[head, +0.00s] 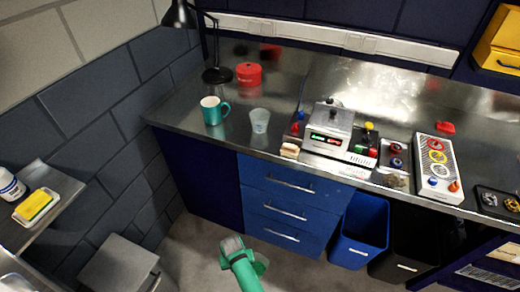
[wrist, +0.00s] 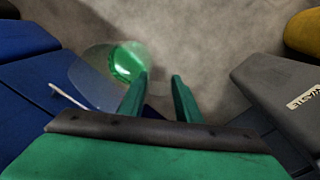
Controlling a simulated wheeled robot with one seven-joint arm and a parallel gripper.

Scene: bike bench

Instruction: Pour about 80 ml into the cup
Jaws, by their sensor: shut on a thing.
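A teal mug (head: 212,111) with a handle stands upright on the metal bench, near its left end. A pale translucent cup (head: 260,121) stands upright to its right, near the front edge; its contents cannot be made out. My gripper (wrist: 160,90) is low in front of the blue drawers, over the floor. Its green fingers are shut on a clear vessel (wrist: 92,78) with green inside, seen beside the left finger in the wrist view. The exact grip is hidden. In the head view, my green arm mostly covers the vessel.
A red tin (head: 249,75) and a black lamp (head: 216,75) stand behind the cups. A grey device (head: 330,128) and a button panel (head: 438,168) sit to the right. A blue bin (head: 360,230) is below the bench. Bare bench surrounds the mug and cup.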

